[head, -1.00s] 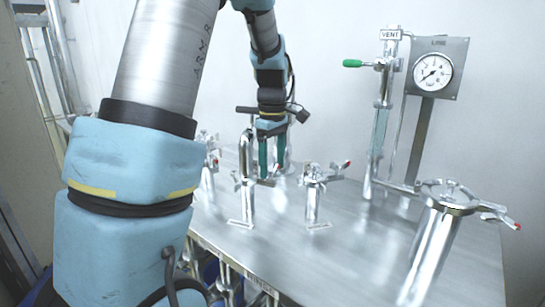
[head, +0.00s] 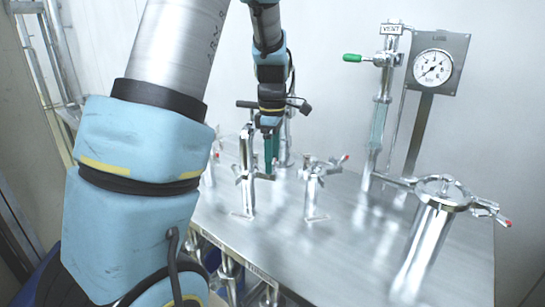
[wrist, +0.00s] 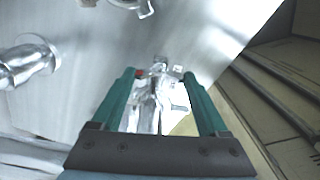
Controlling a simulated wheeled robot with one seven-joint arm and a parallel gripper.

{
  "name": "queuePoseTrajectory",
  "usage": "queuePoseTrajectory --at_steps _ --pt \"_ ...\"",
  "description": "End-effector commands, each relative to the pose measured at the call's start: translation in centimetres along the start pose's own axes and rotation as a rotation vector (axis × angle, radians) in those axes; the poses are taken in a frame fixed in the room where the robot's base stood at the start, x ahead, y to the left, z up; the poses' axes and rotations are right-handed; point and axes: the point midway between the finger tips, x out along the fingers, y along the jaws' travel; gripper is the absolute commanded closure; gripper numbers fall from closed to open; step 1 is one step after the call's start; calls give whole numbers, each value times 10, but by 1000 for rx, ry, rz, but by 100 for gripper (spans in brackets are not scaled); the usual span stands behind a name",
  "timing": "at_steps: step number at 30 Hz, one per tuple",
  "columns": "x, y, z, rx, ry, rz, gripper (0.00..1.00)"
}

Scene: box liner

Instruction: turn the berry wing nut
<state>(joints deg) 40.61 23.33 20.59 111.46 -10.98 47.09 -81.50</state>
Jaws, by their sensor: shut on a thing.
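My gripper (head: 271,172) points down at a steel clamp fitting behind the near left pipe post (head: 247,178). Its two green fingers also show in the wrist view (wrist: 160,76), on either side of a shiny metal clamp (wrist: 153,105). A small red tip (wrist: 139,73) shows by the left fingertip; it seems to belong to the wing nut. The fingers are shut on this wing nut, though the contact is largely hidden. In the head view the fingers overlap and hide the nut.
A clamp post with a red-tipped handle (head: 313,185) stands just right of my gripper. A larger capped cylinder (head: 432,225) stands at the front right of the steel table (head: 345,235). A gauge (head: 433,67) and a green-handled vent pipe (head: 380,110) stand behind.

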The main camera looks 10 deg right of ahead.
Motion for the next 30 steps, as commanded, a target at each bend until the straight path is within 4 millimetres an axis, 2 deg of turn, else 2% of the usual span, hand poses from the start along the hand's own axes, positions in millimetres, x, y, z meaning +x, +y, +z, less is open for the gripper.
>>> queuePoseTrajectory --at_steps 5,6,8,16,19,23,30 --pt "-1 1 -1 -1 1 3 78" --pt "-1 1 -1 0 1 3 18" --pt "-1 1 -1 0 1 3 12" --pt "-1 0 0 1 1 1 10" --pt "-7 1 0 2 0 3 10" --pt "-26 1 0 4 0 7 10" --pt "-73 1 0 2 0 7 10"
